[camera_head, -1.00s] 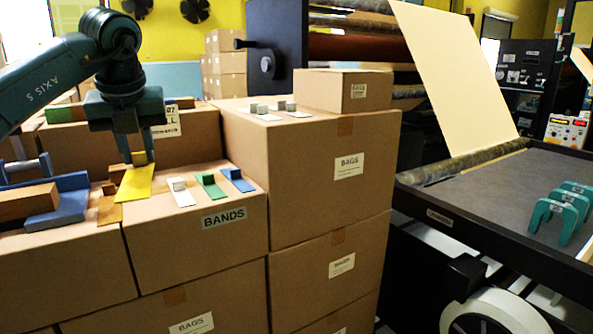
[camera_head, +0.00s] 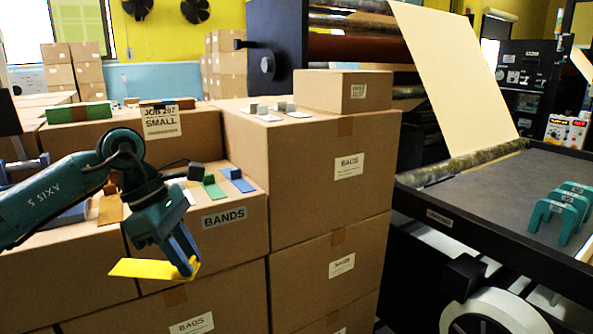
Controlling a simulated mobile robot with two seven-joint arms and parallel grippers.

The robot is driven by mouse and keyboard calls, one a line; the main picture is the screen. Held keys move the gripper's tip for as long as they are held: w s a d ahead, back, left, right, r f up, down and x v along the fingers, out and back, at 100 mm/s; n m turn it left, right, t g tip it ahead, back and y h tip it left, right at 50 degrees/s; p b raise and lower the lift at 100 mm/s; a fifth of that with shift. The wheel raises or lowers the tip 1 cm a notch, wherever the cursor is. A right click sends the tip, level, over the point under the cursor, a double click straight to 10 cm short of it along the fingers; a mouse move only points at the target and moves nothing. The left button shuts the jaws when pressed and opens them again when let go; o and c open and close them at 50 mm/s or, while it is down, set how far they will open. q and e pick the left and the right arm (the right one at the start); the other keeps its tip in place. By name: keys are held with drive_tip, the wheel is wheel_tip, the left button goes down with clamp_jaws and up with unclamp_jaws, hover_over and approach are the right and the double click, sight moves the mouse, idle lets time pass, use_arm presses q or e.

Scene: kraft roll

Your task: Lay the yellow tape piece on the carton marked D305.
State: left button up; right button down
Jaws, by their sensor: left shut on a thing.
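My left gripper (camera_head: 188,262) is shut on the yellow tape piece (camera_head: 146,269). It holds the piece in the air in front of the BANDS carton (camera_head: 232,242), with the piece reaching out to the left of the fingers. I can read no D305 mark on any carton in view. My right gripper is not in view.
Green (camera_head: 214,187) and blue (camera_head: 237,179) pieces with small blocks lie on the BANDS carton; my arm partly hides a white one. The taller BAGS carton (camera_head: 300,170) bears pale pieces and a small carton (camera_head: 343,90). Teal clamp-like parts (camera_head: 552,218) stand on the dark table (camera_head: 470,200).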

use_arm(q)
drive_tip(key=s+d+f+m+g+y, duration=0.45)
drive_tip(key=s+f+m, duration=0.6)
drive_tip(key=m, duration=0.85)
drive_tip(key=a+r+n, duration=0.1)
drive_tip(key=a+r, duration=0.1)
drive_tip(key=a, duration=0.4)
drive_tip(key=shift+w+p+x, duration=0.25)
drive_tip(key=shift+x, duration=0.95)
drive_tip(key=shift+w+p+x, duration=0.2)
drive_tip(key=shift+p+x, duration=0.05)
drive_tip(key=shift+x, duration=0.95)
drive_tip(key=shift+f, duration=0.1)
